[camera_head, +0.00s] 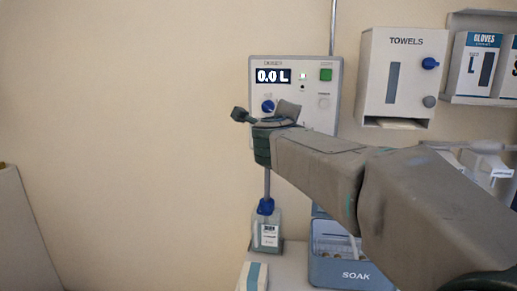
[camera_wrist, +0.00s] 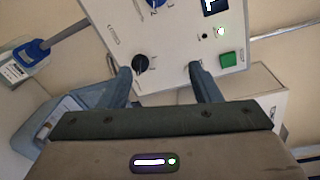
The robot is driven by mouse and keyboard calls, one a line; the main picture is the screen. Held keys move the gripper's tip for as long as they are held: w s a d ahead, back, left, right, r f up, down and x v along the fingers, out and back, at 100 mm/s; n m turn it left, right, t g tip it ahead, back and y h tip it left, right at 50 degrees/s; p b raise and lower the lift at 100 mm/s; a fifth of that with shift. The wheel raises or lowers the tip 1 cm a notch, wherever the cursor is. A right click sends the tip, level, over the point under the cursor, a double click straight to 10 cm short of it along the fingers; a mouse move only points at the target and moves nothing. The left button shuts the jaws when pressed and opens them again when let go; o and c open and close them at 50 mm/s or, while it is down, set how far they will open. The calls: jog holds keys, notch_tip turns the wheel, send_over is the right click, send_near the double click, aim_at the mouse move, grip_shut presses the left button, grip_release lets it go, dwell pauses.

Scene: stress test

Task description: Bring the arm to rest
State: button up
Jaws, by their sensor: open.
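My arm reaches from the lower right of the head view toward the wall. My gripper (camera_head: 265,113) is at its end, in front of the lower left of a wall panel (camera_head: 318,124). Its two fingers are spread apart. In the wrist view my gripper (camera_wrist: 160,70) is open, with nothing held between the fingers. The panel (camera_wrist: 180,45) lies beyond the fingertips there; I cannot tell the exact gap. A dark knob (camera_wrist: 140,63) shows near the left finger and a green button (camera_wrist: 228,59) right of the right finger. The arm hides part of the panel's lower area.
A towel dispenser (camera_head: 401,75) and a glove box shelf (camera_head: 478,99) are on the wall at right. Below stand a blue-capped bottle (camera_head: 267,232) and a blue SOAK bin (camera_head: 345,268), partly behind my arm. The wall at left is bare.

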jog(key=s+a+f+n+g+y, duration=0.2)
jog(key=s+f+n+g+y, duration=0.4)
jog(key=s+f+n, duration=1)
jog(key=s+d+f+n+g+h, duration=0.1)
jog(key=s+d+f+n+g, duration=0.2)
jog(key=s+f, duration=0.3)
jog(key=s+d+f+n+g+h, duration=0.1)
jog(key=s+d+f+n+g, duration=0.2)
jog(key=s+d+f, duration=0.3)
jog(key=s+f+n, duration=0.1)
jog(key=s, duration=0.2)
jog(key=shift+s+f+n+g, duration=0.2)
jog(key=shift+n+g, duration=0.1)
jog(key=shift+g, duration=0.1)
